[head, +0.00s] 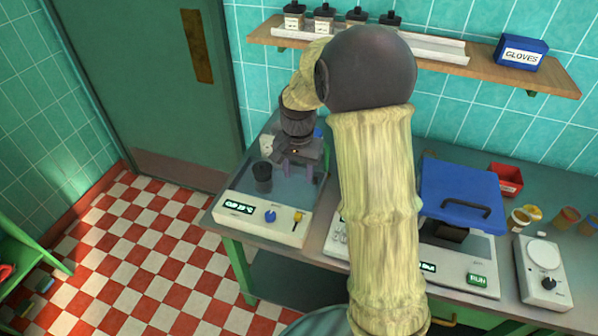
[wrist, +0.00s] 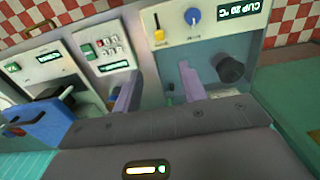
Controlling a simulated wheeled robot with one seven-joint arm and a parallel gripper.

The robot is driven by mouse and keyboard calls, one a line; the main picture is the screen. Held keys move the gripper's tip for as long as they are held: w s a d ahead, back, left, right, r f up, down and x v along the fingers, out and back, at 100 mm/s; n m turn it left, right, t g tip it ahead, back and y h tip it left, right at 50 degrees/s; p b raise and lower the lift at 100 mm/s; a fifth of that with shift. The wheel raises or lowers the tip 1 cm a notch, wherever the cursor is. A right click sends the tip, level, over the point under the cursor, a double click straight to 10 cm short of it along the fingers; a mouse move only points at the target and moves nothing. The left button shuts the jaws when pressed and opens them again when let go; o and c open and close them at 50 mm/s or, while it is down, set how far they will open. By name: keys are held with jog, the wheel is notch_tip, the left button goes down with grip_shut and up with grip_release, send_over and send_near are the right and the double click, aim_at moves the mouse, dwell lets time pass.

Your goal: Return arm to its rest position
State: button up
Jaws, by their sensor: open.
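My arm reaches up and over the bench in the head view. My gripper (head: 299,178) points down above the left end of the bench, over the blue-grey top of a white device (head: 262,228). Its jaws are open and nothing shows between them. In the wrist view the two purple fingers of my gripper (wrist: 158,82) stand apart. A small dark cup (head: 262,183) is just left of the gripper on the device's top, apart from the fingers. The cup also shows in the wrist view (wrist: 230,69), to the right of the fingers.
A wall shelf (head: 470,66) with several dark-capped bottles and a blue gloves box (head: 521,52) is behind my arm. A machine with a raised blue lid (head: 460,192), a red bin (head: 506,180), small jars and a white dial unit (head: 541,270) stand right.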

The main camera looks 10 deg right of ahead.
dwell(0.4)
jog(key=s+d+n+t, duration=0.1)
jog(key=s+n, duration=0.2)
jog(key=s, duration=0.5)
jog(key=s+d+r+n+t, duration=0.1)
jog(key=s+n, duration=0.2)
jog(key=s, duration=0.6)
jog(key=shift+s+d+t, duration=0.2)
jog(key=shift+s+t, duration=0.1)
dwell(2.3)
